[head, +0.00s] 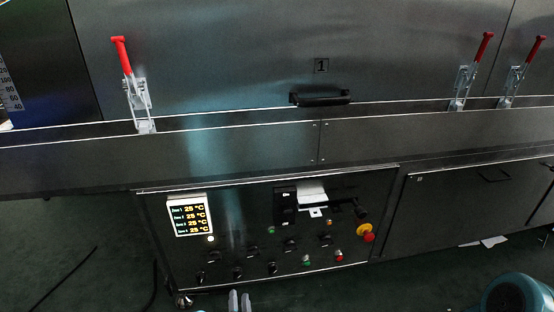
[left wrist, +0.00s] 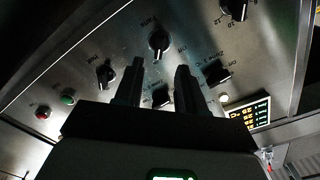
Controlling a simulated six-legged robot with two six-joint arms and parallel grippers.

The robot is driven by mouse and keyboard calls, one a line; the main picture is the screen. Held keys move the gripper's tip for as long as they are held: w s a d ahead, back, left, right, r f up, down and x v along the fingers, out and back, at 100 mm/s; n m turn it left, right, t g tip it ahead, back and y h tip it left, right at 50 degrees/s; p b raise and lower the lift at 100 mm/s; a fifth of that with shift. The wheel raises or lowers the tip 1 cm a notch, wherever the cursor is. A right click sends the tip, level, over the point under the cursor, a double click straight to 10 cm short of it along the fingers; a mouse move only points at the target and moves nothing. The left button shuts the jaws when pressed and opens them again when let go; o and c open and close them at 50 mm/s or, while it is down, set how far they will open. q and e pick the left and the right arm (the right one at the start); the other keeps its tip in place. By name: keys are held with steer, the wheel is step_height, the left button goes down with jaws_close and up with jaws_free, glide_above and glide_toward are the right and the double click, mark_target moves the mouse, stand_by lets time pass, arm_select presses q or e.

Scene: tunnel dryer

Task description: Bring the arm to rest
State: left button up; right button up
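My left gripper (head: 239,300) shows at the bottom edge of the head view as two pale fingertips with a narrow gap. It is in front of the lower part of the control panel (head: 235,220). In the left wrist view my left gripper (left wrist: 160,70) has two dark fingers standing apart, with nothing between them. They point up toward the panel face, where black knobs show; I cannot tell how far off the panel is. Most of the left arm is hidden below the head view. My right gripper is not in view.
The dryer's steel front (head: 230,60) spans the view, with red-handled clamps (head: 122,57) and a black handle (head: 320,98). The panel carries a temperature display (head: 189,216), several knobs and a red emergency stop (head: 368,236). The green floor (head: 70,260) at left is clear except for cables.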

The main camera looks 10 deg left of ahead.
arm_select(q)
steer(key=a+r+g+h+p, duration=0.2)
steer(key=a+r+h+p, duration=0.1)
steer(key=r+p, duration=3.3)
steer(key=s+d+r+n+g+h+p, duration=0.25)
steer(key=s+r+g+p, duration=0.2)
steer(key=s+r, duration=0.5)
steer(key=s+d+n+g+h, duration=0.1)
steer(key=s+g, duration=0.4)
steer(key=s, duration=0.5)
steer(key=s+d+n+g+h, duration=0.2)
steer(key=s+d+g, duration=0.3)
steer(key=s, duration=0.6)
steer(key=shift+s+f+n, duration=0.25)
steer(key=shift+f+n, duration=0.2)
steer(key=shift+n, duration=0.3)
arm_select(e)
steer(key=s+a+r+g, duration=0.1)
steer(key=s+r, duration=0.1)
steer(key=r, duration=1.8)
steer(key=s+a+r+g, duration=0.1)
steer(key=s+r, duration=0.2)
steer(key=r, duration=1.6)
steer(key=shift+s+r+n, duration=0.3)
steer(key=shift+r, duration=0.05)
arm_select(q)
steer(key=shift+d+g+h, duration=0.1)
steer(key=shift+g+h, duration=0.15)
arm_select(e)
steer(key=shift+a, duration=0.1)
